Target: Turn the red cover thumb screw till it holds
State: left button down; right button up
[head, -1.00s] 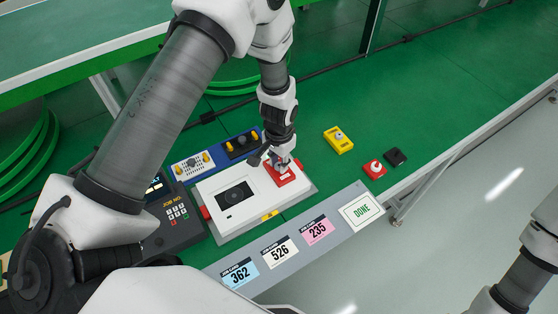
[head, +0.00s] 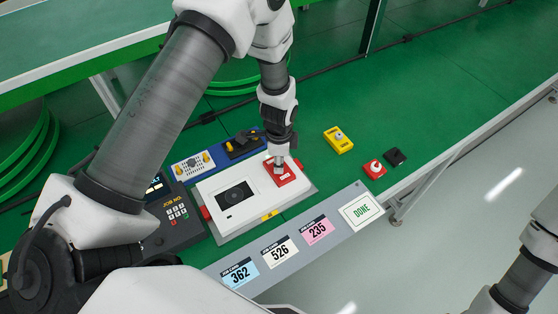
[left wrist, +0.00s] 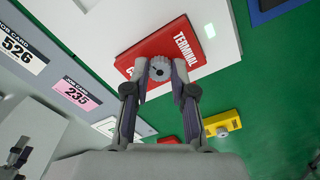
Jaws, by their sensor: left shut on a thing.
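The red cover (head: 288,177) lies on the right part of the white unit (head: 213,190). How deep the screw sits cannot be told. My right gripper is not in view; only part of my right arm shows at the lower right.
A yellow block with a knob (head: 339,140), a red one (head: 374,169) and a black one (head: 395,157) lie to the right on the green table. A keypad box (head: 174,210) stands left. Job cards and a DONE card (head: 361,211) line the front.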

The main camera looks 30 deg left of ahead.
pick_arm(q)
jog(key=shift+w+r+m, duration=0.2)
jog(key=shift+w+m, duration=0.05)
jog(key=shift+m, duration=0.35)
jog(key=c, duration=1.2)
grip_release()
jog(key=shift+o, duration=1.3)
jog(key=shift+s, duration=0.15)
notch_tip(320, 180, up, 12)
